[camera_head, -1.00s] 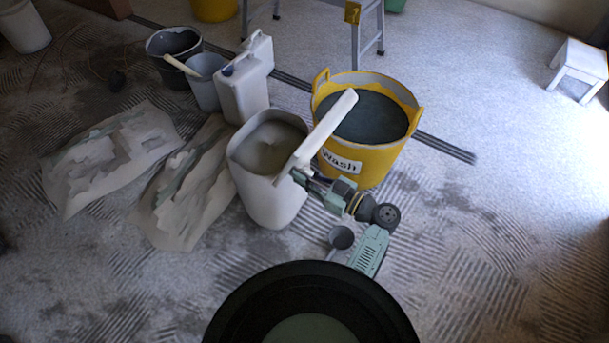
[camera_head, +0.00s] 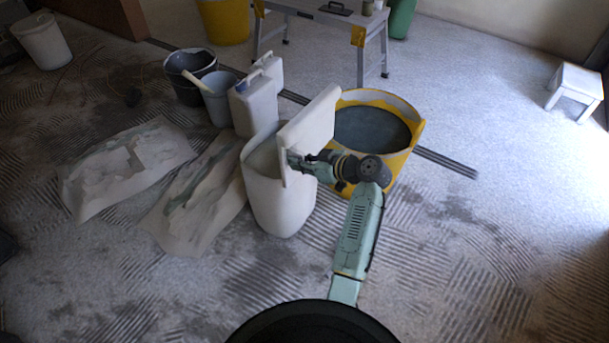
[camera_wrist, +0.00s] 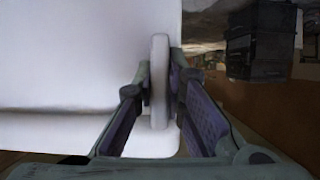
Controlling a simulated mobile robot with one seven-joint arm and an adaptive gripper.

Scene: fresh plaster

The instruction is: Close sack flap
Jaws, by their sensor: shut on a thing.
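The white sack (camera_head: 278,205) stands upright on the floor, with a pale rim and an opening partly visible at its left. Its white flap (camera_head: 312,128) stands steeply raised along the right side of the opening, its broad face showing. My gripper (camera_head: 292,162) is at the flap's lower near corner, shut on the flap's edge. In the wrist view, my gripper (camera_wrist: 160,100) has a thin white edge of the flap (camera_wrist: 159,60) between its two fingers.
A yellow wash tub (camera_head: 405,112) stands close behind the flap and my arm. White jerrycans (camera_head: 254,103) and a grey bucket (camera_head: 217,98) stand behind the sack. Crumpled sheets (camera_head: 130,160) lie at left.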

